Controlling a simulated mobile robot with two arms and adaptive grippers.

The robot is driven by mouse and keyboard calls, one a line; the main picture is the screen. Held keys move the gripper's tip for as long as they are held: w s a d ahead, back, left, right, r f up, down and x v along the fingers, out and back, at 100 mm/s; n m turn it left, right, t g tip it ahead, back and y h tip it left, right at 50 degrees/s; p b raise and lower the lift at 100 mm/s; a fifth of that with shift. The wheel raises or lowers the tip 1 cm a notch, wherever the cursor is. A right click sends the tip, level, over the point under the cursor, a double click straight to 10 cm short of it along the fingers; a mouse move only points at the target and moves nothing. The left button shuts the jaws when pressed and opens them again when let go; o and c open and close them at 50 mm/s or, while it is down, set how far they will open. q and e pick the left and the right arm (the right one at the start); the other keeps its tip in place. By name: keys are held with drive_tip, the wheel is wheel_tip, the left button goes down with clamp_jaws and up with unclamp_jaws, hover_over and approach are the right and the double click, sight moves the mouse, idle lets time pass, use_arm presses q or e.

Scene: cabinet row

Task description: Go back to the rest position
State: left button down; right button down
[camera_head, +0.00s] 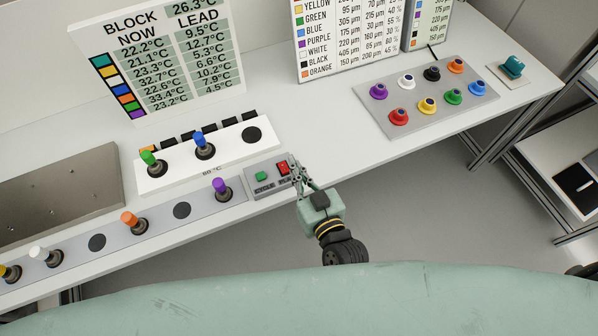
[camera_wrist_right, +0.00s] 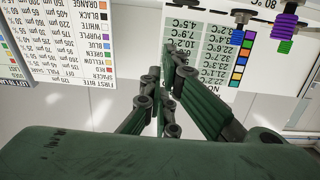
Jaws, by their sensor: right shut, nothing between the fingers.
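My right gripper (camera_head: 299,178) is shut and empty, close to the red switch (camera_head: 283,168) on the small grey control box at the table's front edge. I cannot tell whether the fingertips touch the box. In the right wrist view the shut gripper (camera_wrist_right: 172,72) points toward the boards, with nothing between its fingers. A green button (camera_head: 261,176) sits on the same box, left of the red switch. My left gripper does not show in either view.
A white block (camera_head: 168,180) holds a green and a blue peg. A grey rail (camera_head: 160,222) in front carries several coloured pegs. A grey panel (camera_head: 400,125) with coloured knobs lies at the right. Table surface between the box and this panel is clear.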

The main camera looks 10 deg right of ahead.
drive_tip(key=shift+s+d+r, duration=0.15)
drive_tip(key=shift+s+r, duration=0.1)
drive_tip(key=shift+s, duration=0.25)
drive_tip(key=s+d+f+g+h, duration=0.1)
drive_tip(key=s+d+f+g, duration=0.2)
drive_tip(key=f, duration=0.7)
drive_tip(key=s+d+f+g+b, duration=0.15)
drive_tip(key=s+f, duration=0.35)
drive_tip(key=f, duration=0.5)
drive_tip(key=s+d+f+g+h, duration=0.1)
drive_tip(key=s+d+f+g, duration=0.3)
drive_tip(key=f, duration=0.7)
drive_tip(key=s+d+f+g+h, duration=0.1)
drive_tip(key=s+d+f+g, duration=0.1)
drive_tip(key=s+f, duration=0.3)
drive_tip(key=s+d+f+g+h, duration=0.1)
drive_tip(key=s+d+f, duration=0.4)
drive_tip(key=s, duration=0.6)
drive_tip(key=s+d+f+m+g+h, duration=0.1)
drive_tip(key=s+d+f+g, duration=0.2)
drive_tip(key=s+f, duration=0.2)
drive_tip(key=s, duration=0.3)
drive_tip(key=shift+s+d+b, duration=0.3)
drive_tip(key=shift+s+d, duration=0.05)
drive_tip(key=shift+d, duration=0.05)
drive_tip(key=shift+f, duration=0.1)
